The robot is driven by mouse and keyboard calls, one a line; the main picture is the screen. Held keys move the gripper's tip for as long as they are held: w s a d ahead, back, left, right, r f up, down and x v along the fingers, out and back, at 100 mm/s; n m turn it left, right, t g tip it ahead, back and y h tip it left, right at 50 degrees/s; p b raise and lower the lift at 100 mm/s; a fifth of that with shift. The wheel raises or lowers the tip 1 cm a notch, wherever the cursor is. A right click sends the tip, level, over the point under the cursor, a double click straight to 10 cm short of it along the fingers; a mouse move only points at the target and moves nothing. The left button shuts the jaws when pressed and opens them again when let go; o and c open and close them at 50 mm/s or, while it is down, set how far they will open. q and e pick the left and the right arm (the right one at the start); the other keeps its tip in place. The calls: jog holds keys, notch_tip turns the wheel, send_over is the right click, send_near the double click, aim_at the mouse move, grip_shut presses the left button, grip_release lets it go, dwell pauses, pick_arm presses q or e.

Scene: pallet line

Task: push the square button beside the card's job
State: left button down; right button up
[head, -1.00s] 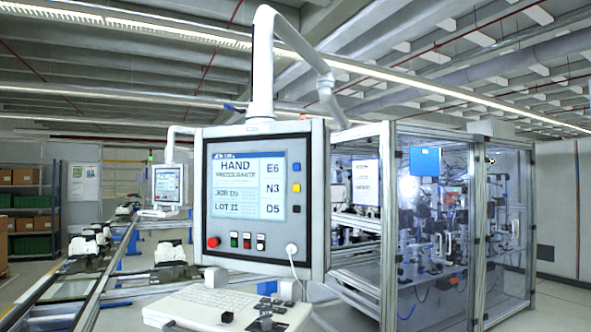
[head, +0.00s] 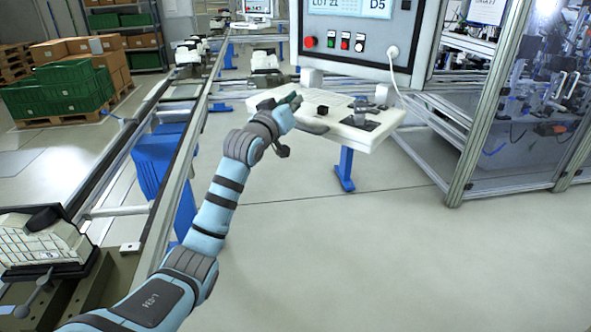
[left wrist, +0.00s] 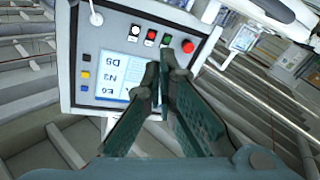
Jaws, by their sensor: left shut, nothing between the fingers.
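The control panel (head: 358,70) is cut off by the top of the head view; its screen's lower edge shows LOT and D5. The left wrist view shows the panel (left wrist: 68,100) upside down, with its screen (left wrist: 121,76) and three square buttons: dark (left wrist: 85,57) by D5, yellow (left wrist: 85,74) by N3, blue (left wrist: 84,88) by E6. My left gripper (head: 294,100) is shut and empty, over the left part of the keyboard shelf and below the panel. Its fingers (left wrist: 160,64) hide part of the screen in the wrist view. My right gripper is out of view. I cannot read a card.
The keyboard shelf (head: 362,133) juts out under the panel. A red knob (head: 310,42) and small buttons sit on the panel's lower edge, with a white cable at right. A glazed machine cage (head: 468,150) stands at right, a conveyor rail (head: 165,205) at left. Floor is clear in front.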

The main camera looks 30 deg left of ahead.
pick_arm(q)
jog(key=s+r+t, duration=0.2)
jog(key=s+r, duration=0.3)
jog(key=r, duration=0.6)
jog(key=s+a+r+t+y, duration=0.1)
jog(key=s+r+t, duration=0.2)
jog(key=r, duration=0.9)
jog(key=s+a+r+t+y+b, duration=0.1)
jog(key=s+r+t, duration=0.1)
jog(key=s+r, duration=0.6)
notch_tip(320, 180, up, 4)
jog(key=shift+s+r+t, duration=0.2)
jog(key=shift+s+t, duration=0.05)
jog(key=shift+t, duration=0.05)
